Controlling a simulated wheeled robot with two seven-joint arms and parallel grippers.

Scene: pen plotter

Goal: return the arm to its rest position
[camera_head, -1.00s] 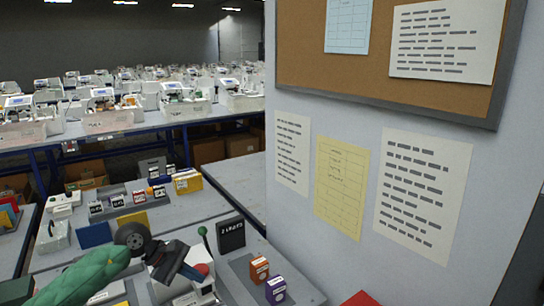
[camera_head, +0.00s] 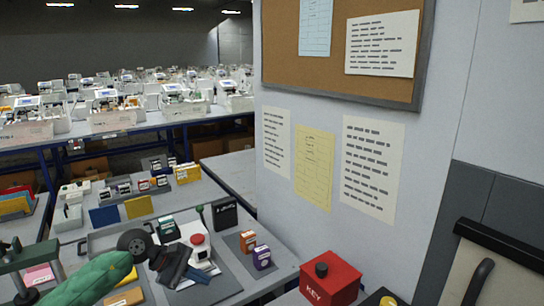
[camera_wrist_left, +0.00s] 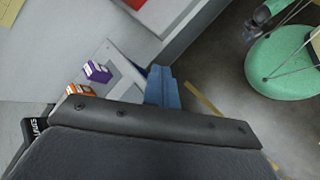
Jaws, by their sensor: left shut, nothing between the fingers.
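My left arm, in a green sleeve, comes in from the lower left of the head view. Its dark left gripper (camera_head: 185,272) is over the near bench (camera_head: 225,285), in front of a white machine with a red button (camera_head: 198,240). The gripper hides part of that machine. In the left wrist view the blue-grey fingers (camera_wrist_left: 161,86) are together with nothing between them. My right gripper is not seen.
An orange box (camera_head: 247,241) and a purple box (camera_head: 262,257) stand right of the machine. A red KEY box (camera_head: 330,280) is farther right. A wall panel with pinned sheets (camera_head: 372,165) rises behind. Open floor (camera_wrist_left: 225,70) shows in the left wrist view.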

